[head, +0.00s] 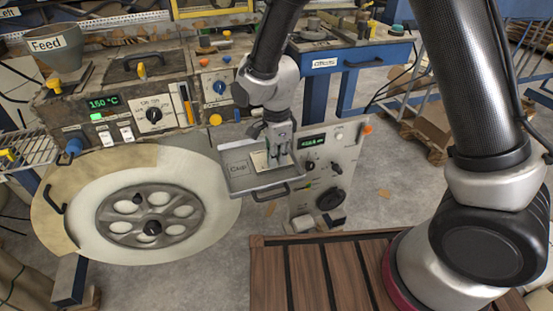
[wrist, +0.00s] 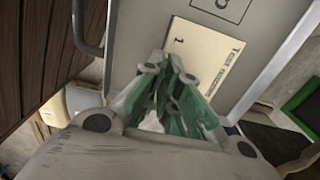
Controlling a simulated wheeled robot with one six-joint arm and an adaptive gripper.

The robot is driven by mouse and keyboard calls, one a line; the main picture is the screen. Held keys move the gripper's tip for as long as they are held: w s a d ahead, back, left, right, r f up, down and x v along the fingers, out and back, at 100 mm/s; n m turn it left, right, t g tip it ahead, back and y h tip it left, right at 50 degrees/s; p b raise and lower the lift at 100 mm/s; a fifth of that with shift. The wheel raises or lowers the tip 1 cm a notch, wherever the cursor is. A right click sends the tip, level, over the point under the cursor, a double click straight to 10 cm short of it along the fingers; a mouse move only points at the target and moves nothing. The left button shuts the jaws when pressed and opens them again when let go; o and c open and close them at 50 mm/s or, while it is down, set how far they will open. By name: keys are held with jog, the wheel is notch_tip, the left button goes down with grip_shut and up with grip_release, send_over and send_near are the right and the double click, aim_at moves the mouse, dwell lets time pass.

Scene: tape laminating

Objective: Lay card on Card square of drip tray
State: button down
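The cream card (wrist: 208,48), printed with dark text and a "1", is at my fingertips over the grey drip tray (wrist: 130,30). In the head view the card (head: 260,160) shows as a pale patch beside my gripper (head: 279,150). My gripper (wrist: 170,62) is closed at the near edge of the card, its green fingers covering one corner. Whether the card touches the tray floor cannot be told. A pale, dark-outlined mark (wrist: 222,8) lies beyond the card, cut off by the frame. The tray (head: 238,184) carries lettering at its left, hard to read.
A large pale reel (head: 85,210) stands left of the tray, below a control box with a green display (head: 104,103). Another control panel (head: 335,165) is right behind the tray. A slatted wooden surface (head: 310,275) lies in front. A blue workbench (head: 350,63) stands behind.

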jog(key=shift+f, duration=0.35)
jog(key=c, duration=2.1)
grip_release()
jog(key=shift+f, duration=0.15)
jog(key=o, duration=0.5)
jog(key=shift+c, duration=0.2)
